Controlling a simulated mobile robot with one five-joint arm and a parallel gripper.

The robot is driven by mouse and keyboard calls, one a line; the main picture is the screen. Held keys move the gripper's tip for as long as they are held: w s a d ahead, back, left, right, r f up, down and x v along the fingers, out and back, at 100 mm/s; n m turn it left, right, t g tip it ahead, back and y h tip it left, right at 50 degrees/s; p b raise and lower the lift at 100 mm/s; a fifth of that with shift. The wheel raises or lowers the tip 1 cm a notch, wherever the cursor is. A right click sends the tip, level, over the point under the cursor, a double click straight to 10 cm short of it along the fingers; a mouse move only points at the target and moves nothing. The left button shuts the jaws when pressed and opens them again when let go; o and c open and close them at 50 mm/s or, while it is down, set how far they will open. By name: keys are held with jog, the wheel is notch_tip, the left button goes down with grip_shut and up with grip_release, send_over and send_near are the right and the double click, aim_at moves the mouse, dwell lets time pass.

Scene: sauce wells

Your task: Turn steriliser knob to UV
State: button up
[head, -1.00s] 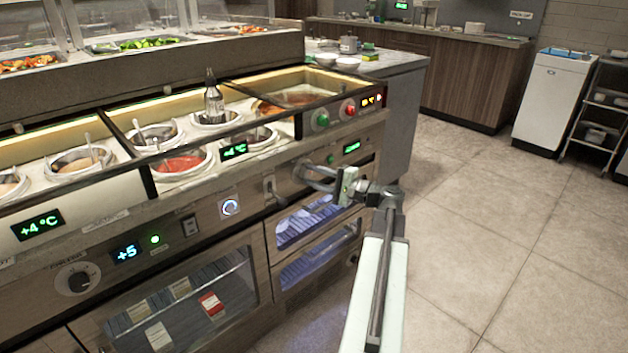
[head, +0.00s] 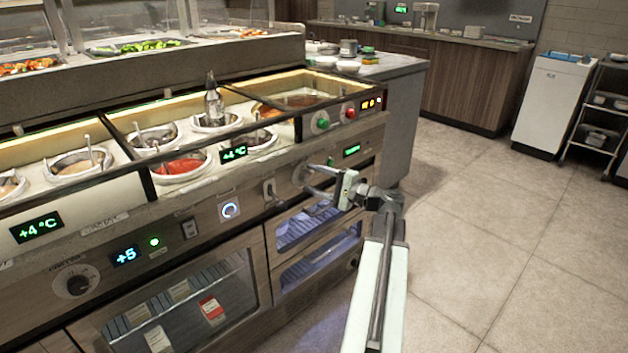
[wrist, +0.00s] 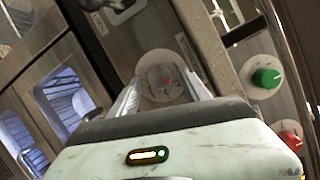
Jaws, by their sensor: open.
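A round knob (wrist: 162,78) with a red mark sits on the grey-brown steriliser panel, in the middle of the wrist view. My gripper (wrist: 160,66) is open, with one finger on either side of the knob. I cannot tell whether the fingers touch it. In the head view my gripper (head: 314,180) is at the panel, right of the small switch, and largely hides the knob. The knob's setting and any UV lettering are too small to read. Blue-lit glass doors (head: 310,222) are below the panel.
A green button (wrist: 265,78) and a red button (wrist: 290,138) are right of my gripper in the wrist view. A green display (head: 351,151) is close above my gripper. Sauce wells (head: 183,166) line the counter top.

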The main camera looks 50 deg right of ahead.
jog(key=v, duration=0.7)
jog(key=shift+s, duration=0.4)
